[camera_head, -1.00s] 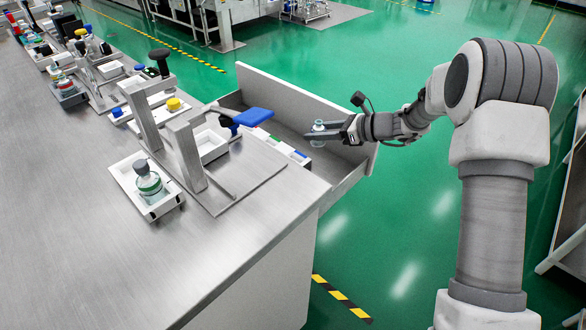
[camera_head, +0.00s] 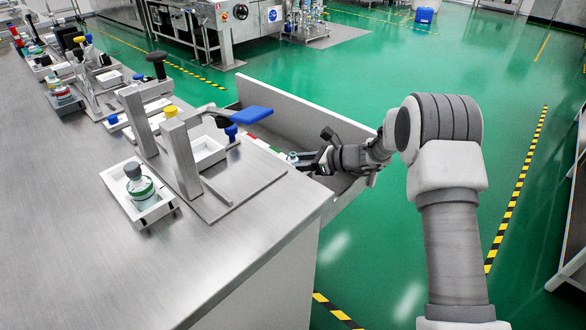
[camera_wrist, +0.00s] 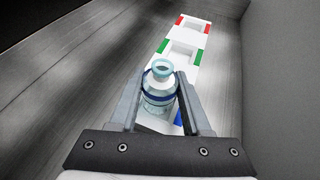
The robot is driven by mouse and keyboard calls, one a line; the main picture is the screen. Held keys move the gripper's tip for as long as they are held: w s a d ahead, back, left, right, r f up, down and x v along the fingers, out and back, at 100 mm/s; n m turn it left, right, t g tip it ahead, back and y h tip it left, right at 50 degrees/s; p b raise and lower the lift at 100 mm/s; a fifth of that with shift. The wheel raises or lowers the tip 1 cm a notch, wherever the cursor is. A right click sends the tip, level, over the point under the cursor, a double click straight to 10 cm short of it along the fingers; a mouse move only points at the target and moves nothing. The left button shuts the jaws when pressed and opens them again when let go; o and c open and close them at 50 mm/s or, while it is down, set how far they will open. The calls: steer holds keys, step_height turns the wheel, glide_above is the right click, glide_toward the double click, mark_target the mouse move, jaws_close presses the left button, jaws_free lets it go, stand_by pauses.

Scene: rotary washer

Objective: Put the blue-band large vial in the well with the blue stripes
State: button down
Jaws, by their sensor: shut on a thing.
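My gripper (camera_wrist: 160,100) is shut on the blue-band large vial (camera_wrist: 159,82), a clear bottle with a blue ring, upright between the two fingers in the wrist view. The white rack (camera_wrist: 187,37) lies along the drawer floor, its wells marked by red, green and blue stripes. A blue stripe (camera_wrist: 179,118) shows beside the vial's lower part, at the rack's near end. The vial covers most of that well, so I cannot tell whether its base is inside. In the head view my gripper (camera_head: 303,162) is low at the open drawer, with the vial's top (camera_head: 292,156) showing.
The drawer (camera_head: 300,112) has upright walls close around my gripper. A green-band vial (camera_head: 139,185) stands in a white tray (camera_head: 160,212) on the counter. The counter's front is clear.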

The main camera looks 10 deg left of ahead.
steer(key=shift+f, duration=0.4)
steer(key=shift+f, duration=0.1)
steer(key=shift+c, duration=1.8)
jaws_free()
steer(key=shift+r, duration=0.2)
steer(key=p+v, duration=0.3)
steer(key=v, duration=0.9)
steer(key=shift+r, duration=0.1)
